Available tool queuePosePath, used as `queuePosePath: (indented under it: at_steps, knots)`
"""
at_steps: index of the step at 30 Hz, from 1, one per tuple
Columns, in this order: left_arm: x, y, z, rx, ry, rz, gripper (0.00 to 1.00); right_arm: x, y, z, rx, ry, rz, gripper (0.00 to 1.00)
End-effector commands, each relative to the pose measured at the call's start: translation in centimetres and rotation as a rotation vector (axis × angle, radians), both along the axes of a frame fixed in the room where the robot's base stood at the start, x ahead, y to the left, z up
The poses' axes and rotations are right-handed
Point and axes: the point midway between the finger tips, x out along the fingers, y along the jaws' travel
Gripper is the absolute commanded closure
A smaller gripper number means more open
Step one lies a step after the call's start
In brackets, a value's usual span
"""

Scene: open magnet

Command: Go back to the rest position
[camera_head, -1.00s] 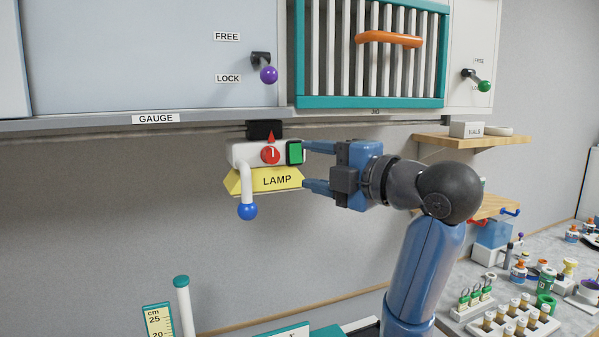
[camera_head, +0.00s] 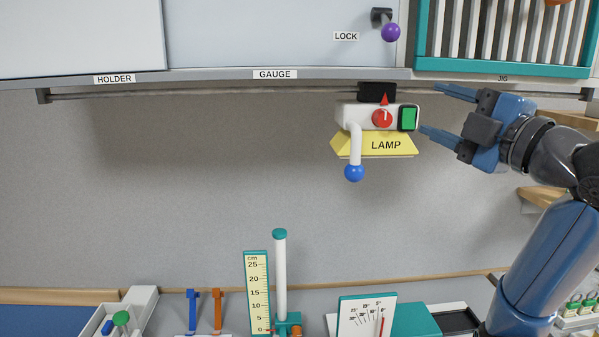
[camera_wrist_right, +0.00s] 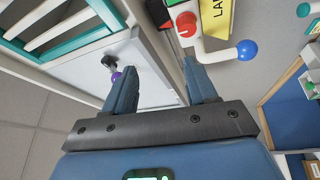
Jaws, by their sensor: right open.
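My right gripper (camera_head: 432,112) is open and empty in the head view, just right of the lamp unit. The lamp unit (camera_head: 378,118) is white with a yellow LAMP shade (camera_head: 385,146), a red knob (camera_head: 382,118), a green button (camera_head: 408,118) and a handle ending in a blue ball (camera_head: 354,173). It hangs from the rail under the cabinets. The gripper's fingers point left toward it, with a small gap. In the right wrist view, the open fingers (camera_wrist_right: 163,88) show nothing between them, and the lamp's blue ball (camera_wrist_right: 246,50) lies beyond. My left gripper is not in view.
A cabinet above has a purple-knobbed latch (camera_head: 390,32) at LOCK and a teal-framed grille (camera_head: 500,70). Below stand a cm ruler (camera_head: 258,290), a white post (camera_head: 280,275) and a dial gauge (camera_head: 366,315). Wooden shelves (camera_head: 540,197) are at right. The wall left of the lamp is clear.

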Motion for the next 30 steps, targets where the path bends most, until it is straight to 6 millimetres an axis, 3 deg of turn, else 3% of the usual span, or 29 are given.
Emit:
queuePosePath:
  at_steps: [3, 5, 8, 11, 17, 21, 30]
  knots:
    - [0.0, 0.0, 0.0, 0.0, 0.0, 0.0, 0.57, -0.7, -0.5, 3.4, 0.185, -0.106, 0.019, 0.43]
    - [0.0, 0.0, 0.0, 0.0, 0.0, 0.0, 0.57, -0.9, -1.1, 4.5, 0.29, -0.154, 0.032, 0.43]
    - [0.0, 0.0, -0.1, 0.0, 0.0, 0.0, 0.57, -0.4, -2.7, 4.6, 0.476, -0.212, 0.056, 0.43]
    - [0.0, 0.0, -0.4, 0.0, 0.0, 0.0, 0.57, 0.5, -4.5, 2.9, 0.662, -0.256, 0.082, 0.43]
    - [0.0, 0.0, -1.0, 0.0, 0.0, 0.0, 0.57, 2.3, -7.4, -3.6, 0.955, -0.307, 0.113, 0.43]
    - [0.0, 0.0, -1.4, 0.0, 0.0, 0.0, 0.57, 2.9, -8.5, -9.4, 1.101, -0.324, 0.121, 0.43]
    - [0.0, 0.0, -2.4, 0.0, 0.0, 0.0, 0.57, 1.9, -8.6, -23.0, 1.296, -0.31, 0.104, 0.43]
